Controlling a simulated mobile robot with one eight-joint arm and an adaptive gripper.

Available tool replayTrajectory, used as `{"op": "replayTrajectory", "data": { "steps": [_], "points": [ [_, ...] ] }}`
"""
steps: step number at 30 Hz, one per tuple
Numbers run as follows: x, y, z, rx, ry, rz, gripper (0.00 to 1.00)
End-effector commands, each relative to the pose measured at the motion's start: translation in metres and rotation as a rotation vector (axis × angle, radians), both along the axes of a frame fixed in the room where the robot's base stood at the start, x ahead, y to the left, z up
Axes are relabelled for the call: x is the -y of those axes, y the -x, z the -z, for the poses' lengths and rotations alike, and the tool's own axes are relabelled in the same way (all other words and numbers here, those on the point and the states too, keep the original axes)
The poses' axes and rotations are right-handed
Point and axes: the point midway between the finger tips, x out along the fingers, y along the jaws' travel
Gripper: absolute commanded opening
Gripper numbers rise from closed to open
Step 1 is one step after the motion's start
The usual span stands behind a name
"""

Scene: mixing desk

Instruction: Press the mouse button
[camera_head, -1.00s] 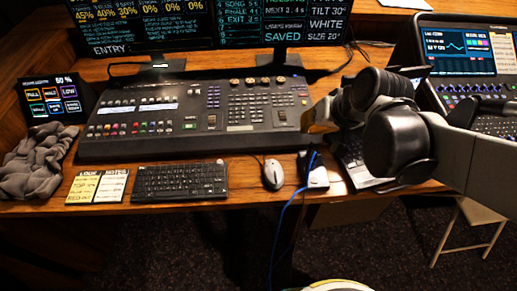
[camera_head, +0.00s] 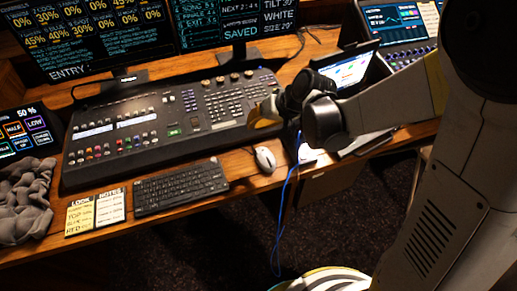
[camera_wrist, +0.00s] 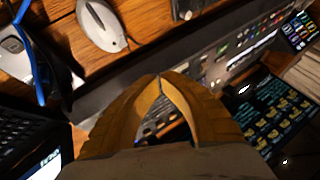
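The white mouse (camera_head: 265,160) lies on the wooden desk, right of the black keyboard (camera_head: 181,188). In the wrist view the mouse (camera_wrist: 101,25) is at the upper left, apart from the fingers. My gripper (camera_head: 262,112) is above the right end of the mixing console (camera_head: 165,120), beyond the mouse and to the right of the console's middle. In the wrist view its yellow-brown fingers (camera_wrist: 161,78) meet at the tips with nothing between them. The mouse's separate buttons are too small to make out in the head view.
A blue cable (camera_head: 284,200) hangs over the desk's front edge, right of the mouse. Two monitors (camera_head: 85,35) stand behind the console. A grey cloth (camera_head: 22,200) and note cards (camera_head: 96,210) lie at the left. A lit tablet screen (camera_head: 345,70) is beyond my arm.

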Motion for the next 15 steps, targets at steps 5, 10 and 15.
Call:
{"op": "replayTrajectory", "data": {
  "steps": [5, 10, 15],
  "points": [
    [0.000, 0.000, 0.007, 0.000, 0.000, 0.000, 0.00],
    [0.000, 0.000, 0.024, 0.001, 0.001, 0.001, 0.00],
    [0.000, 0.000, 0.048, 0.001, 0.001, 0.001, 0.00]
  ]
}}
